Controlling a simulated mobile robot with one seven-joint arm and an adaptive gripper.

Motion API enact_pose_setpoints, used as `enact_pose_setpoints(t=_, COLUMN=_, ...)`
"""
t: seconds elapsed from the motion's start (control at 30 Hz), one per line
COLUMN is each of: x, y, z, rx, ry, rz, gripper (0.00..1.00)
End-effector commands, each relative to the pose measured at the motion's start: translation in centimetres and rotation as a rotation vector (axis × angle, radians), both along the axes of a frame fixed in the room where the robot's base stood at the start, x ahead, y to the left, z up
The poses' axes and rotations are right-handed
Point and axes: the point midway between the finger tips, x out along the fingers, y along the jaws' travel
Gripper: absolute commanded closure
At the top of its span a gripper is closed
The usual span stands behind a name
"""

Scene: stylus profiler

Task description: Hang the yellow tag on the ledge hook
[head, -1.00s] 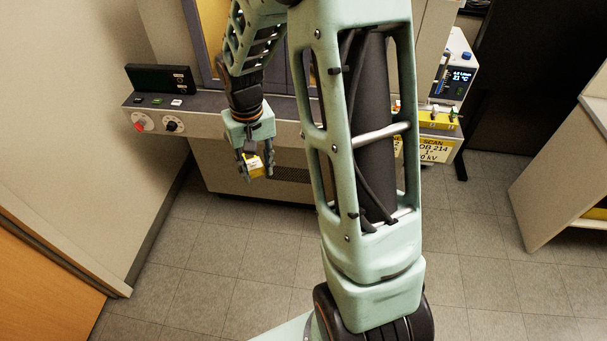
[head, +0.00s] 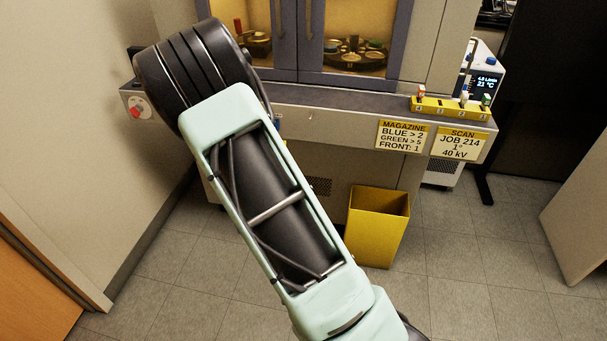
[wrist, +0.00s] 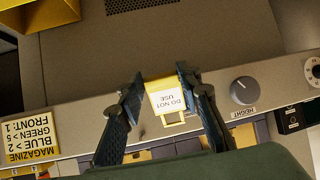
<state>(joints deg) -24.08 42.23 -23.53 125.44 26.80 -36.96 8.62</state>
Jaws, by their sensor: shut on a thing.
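In the wrist view, my gripper (wrist: 160,84) is shut on the yellow tag (wrist: 166,98). The tag has a white label reading "DO NOT USE", upside down in this view, and a small yellow loop at its lower end. It is held in front of the machine's ledge (wrist: 90,125), which also shows in the head view (head: 345,131). A tiny light mark on the ledge front (head: 310,117) may be the hook; it is too small to be sure. In the head view my arm hides the gripper and tag.
A yellow bin (head: 376,232) stands on the floor below the ledge. Magazine (head: 402,135) and scan (head: 460,144) labels hang on the ledge front, below a yellow numbered holder (head: 449,107). A height knob (wrist: 243,91) is on the panel. Floor at right is clear.

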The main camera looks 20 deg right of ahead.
Motion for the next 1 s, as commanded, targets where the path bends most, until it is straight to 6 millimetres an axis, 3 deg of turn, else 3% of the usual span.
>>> enact_pose_setpoints(t=0.03, x=0.5, y=-0.9, z=-2.2, rx=-0.028, ry=-0.051, rz=-0.016, gripper=1.00)
enact_pose_setpoints(t=0.3, x=2.6, y=-5.3, z=-3.1, rx=-0.166, ry=-0.319, rz=-0.093, gripper=1.00)
enact_pose_setpoints(t=0.6, x=2.8, y=-8.1, z=-0.8, rx=-0.275, ry=-0.507, rz=-0.146, gripper=1.00)
enact_pose_setpoints(t=1.0, x=2.2, y=-8.6, z=1.4, rx=-0.312, ry=-0.559, rz=-0.159, gripper=1.00)
